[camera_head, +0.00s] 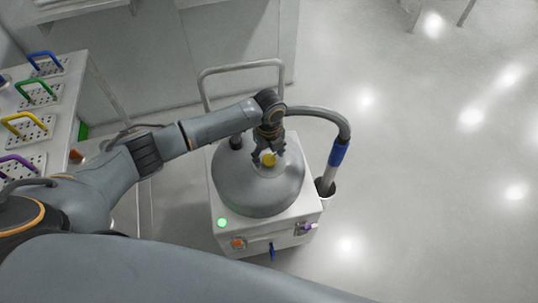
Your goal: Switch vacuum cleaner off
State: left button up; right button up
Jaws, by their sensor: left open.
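The vacuum cleaner (255,187) stands on the floor in the middle of the head view, a white box base with a grey domed top. A green light (222,223) glows on the base's top. The base's front has an orange-red control (238,244), a blue lever (272,250) and a purple-tipped fitting (308,227). My right gripper is out of view.
A grey hose (335,117) with a blue cuff (338,152) runs down the cleaner's right side. A push handle (240,67) rises behind it. A table (65,102) with several coloured-handled plates stands at left. The floor (430,180) at right is clear.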

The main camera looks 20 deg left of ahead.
pick_arm(q)
jog(key=c, duration=1.2)
jog(key=shift+o, duration=0.2)
jog(key=shift+r+n+p, duration=0.15)
jog(key=shift+n+p, duration=0.45)
jog(key=shift+p, duration=0.25)
jog(key=shift+n+p, duration=1.15)
jog(key=shift+n, duration=0.05)
jog(key=n+p, duration=0.3)
jog(key=n, duration=0.1)
jog(key=shift+s+n, duration=0.1)
jog(key=shift+n, duration=0.2)
jog(key=n+p, duration=0.3)
jog(key=n, duration=0.2)
jog(key=n+p, duration=0.2)
jog(key=n, duration=0.2)
jog(key=shift+n, duration=0.5)
